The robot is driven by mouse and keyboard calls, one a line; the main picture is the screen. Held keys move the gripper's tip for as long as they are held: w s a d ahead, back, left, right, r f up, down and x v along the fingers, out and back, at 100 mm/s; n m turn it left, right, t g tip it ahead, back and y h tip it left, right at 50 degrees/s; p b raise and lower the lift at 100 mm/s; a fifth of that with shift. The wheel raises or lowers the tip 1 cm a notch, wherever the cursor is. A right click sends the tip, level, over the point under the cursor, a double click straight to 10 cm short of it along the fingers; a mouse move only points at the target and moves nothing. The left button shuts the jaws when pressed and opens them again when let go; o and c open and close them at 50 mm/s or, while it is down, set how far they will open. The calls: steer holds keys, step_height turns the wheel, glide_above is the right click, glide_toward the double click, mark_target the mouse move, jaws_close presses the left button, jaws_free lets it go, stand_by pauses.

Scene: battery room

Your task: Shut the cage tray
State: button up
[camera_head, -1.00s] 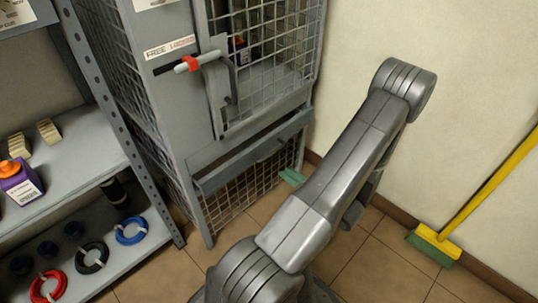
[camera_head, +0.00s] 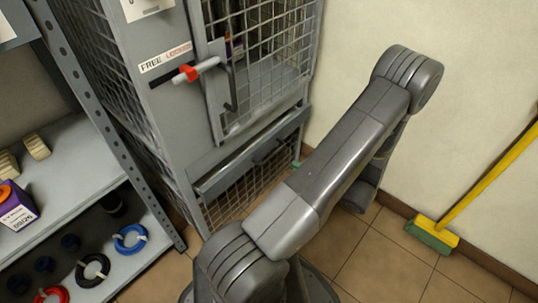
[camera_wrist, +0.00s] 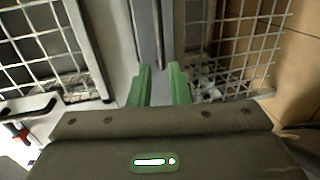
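The grey cage tray (camera_head: 235,165) is a long, low drawer front under the mesh door of the cage. A dark gap shows along its top edge, and a small dark handle is on its face. In the wrist view the tray front (camera_wrist: 146,35) runs upright beyond my fingertips. My gripper (camera_wrist: 161,72) has two green fingers, apart with nothing seen between them, pointing at the tray front. I cannot tell whether they touch it. In the head view my arm hides most of the gripper; only a bit of green shows near the tray's right end.
The cage door (camera_head: 262,60) with its red-marked lever (camera_head: 190,73) is above the tray. A shelf rack (camera_head: 80,165) with cable coils stands at left. A yellow broom (camera_head: 490,185) leans on the right wall. Tiled floor is clear at lower right.

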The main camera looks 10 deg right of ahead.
mark_target(272, 156)
steer(key=b+x, duration=0.3)
steer(key=x, duration=0.9)
steer(key=shift+w+a, duration=0.2)
steer(key=shift+w, duration=0.05)
jaws_close()
